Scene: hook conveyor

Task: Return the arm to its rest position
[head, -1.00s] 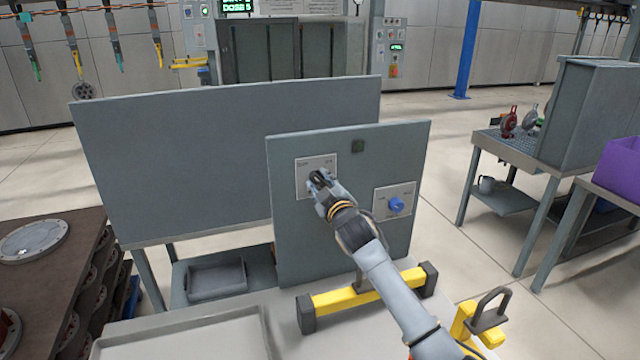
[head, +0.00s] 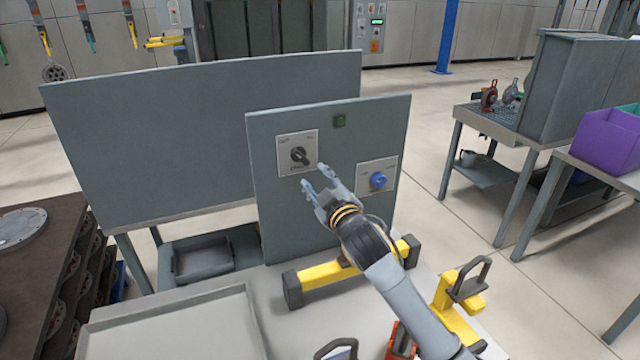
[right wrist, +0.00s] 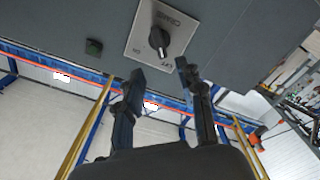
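My right gripper (head: 318,181) is open and empty in front of the grey control panel (head: 335,235). It is apart from the black rotary knob (head: 299,156), which sits on a pale plate at the panel's upper left. In the right wrist view the knob (right wrist: 159,39) lies beyond the spread fingertips (right wrist: 158,73), with nothing between the fingers. My right arm comes in from the lower right and crosses in front of the panel. My left gripper does not show.
A blue knob (head: 378,180) sits on the panel's right, and a dark green square (head: 339,121) near its top. Yellow feet (head: 325,274) carry the panel. A pale tray (head: 165,325), a yellow handled piece (head: 461,291) and an orange-red object (head: 402,342) are nearby.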

